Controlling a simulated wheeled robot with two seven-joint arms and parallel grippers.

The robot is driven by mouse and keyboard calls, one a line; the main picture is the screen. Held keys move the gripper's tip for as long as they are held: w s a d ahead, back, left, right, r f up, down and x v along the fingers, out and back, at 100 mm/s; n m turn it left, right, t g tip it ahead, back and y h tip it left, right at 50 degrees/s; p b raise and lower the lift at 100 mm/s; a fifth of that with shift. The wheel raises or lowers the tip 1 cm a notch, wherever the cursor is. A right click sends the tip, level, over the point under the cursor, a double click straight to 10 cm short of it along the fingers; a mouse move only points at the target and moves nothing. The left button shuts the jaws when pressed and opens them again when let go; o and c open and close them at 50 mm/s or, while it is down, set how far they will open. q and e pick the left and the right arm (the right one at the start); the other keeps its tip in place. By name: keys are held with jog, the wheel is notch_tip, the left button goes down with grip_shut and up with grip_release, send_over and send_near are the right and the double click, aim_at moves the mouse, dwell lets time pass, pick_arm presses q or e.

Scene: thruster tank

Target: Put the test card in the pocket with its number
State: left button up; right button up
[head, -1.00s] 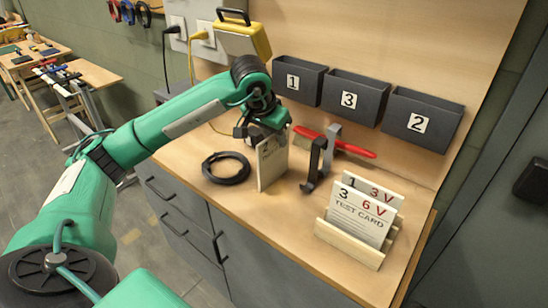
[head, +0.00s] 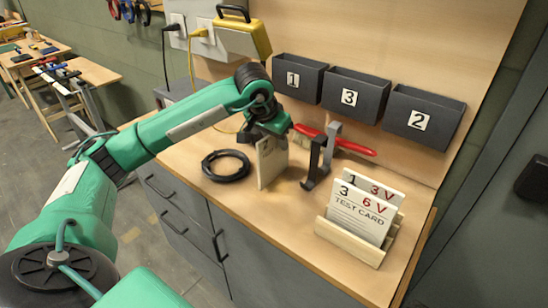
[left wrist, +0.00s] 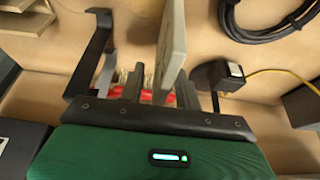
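My left gripper (head: 268,138) is shut on a pale test card (head: 270,165), held upright over the bench between the black cable coil and the dark bracket. In the left wrist view the card (left wrist: 171,45) stands edge-on between the fingers (left wrist: 160,92); its number cannot be read. Two more test cards stand in a wooden rack: the front one (head: 360,212) reads 3, 6 V, and the one behind (head: 382,188) reads 1, 3 V. Three dark wall pockets are labelled, left to right, 1 (head: 305,92), 3 (head: 368,108) and 2 (head: 440,108). My right gripper is out of view.
The wooden rack (head: 345,246) stands at the bench's front right. A dark bracket (head: 315,165) and a red-handled tool (head: 352,147) lie below the pockets, right of the held card. A black cable coil (head: 226,176) lies to its left. A yellow-topped box (head: 243,36) hangs behind.

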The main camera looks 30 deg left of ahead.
pick_arm(q)
jog(key=shift+c, duration=0.2)
grip_shut()
jog(key=shift+r, duration=0.15)
